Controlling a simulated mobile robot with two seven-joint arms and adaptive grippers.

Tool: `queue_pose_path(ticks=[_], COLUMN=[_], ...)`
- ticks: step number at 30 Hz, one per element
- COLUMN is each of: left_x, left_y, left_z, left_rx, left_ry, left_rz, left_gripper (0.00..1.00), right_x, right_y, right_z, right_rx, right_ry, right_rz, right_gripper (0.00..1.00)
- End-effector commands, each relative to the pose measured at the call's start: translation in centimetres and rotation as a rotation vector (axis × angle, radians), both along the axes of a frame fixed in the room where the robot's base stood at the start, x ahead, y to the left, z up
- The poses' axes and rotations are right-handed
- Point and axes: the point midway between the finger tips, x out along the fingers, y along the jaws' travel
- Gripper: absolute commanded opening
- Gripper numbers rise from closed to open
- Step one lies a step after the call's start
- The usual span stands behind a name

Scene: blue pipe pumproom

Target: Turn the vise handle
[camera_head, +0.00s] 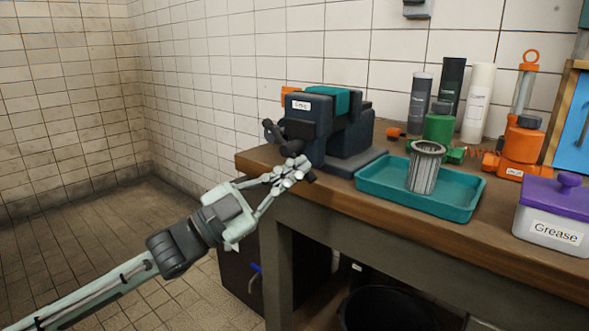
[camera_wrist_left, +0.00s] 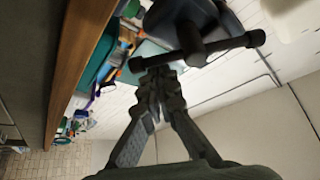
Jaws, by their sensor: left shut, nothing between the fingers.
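The dark vise (camera_head: 318,128) with a teal block in its jaws stands at the left end of the workbench. Its black bar handle (camera_head: 271,131) sits on the front face, slanting down to the right. My left gripper (camera_head: 298,167) is shut and empty at the lower end of the handle, partly covering it. In the left wrist view the handle (camera_wrist_left: 229,45) crosses the top as a bar with knobbed ends. The shut left fingertips (camera_wrist_left: 158,78) are just below its left half; I cannot tell whether they touch it. My right gripper is out of view.
On the wooden workbench (camera_head: 400,212), a teal tray (camera_head: 455,212) holds a ribbed metal cup (camera_head: 425,167). A grease box (camera_head: 553,214), an orange bottle (camera_head: 521,150) and several tubes stand to the right. A black bucket (camera_head: 385,309) is below. The floor at left is clear.

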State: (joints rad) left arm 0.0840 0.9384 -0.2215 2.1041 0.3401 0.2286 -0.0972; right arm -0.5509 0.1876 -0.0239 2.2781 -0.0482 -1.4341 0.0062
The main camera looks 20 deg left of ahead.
Motion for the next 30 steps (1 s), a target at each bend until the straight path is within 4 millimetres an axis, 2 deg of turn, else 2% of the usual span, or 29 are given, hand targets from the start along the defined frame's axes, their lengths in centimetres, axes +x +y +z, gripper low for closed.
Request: queue_pose_path(ticks=[19,26,30], left_x=[0.2,0.3,0.4], left_y=[0.3,0.6,0.9], left_z=[-0.4,-0.7,-0.9], left_rx=[0.106,0.206,0.307], left_ry=[-0.037,-0.071,-0.107], left_rz=[0.001,0.002,0.003], left_gripper=[0.0,0.0,0.0], right_x=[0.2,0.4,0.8], right_y=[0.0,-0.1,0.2], right_z=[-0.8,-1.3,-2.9], right_rx=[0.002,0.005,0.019], right_ry=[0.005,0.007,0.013], right_rz=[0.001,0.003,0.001], right_gripper=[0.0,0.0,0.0])
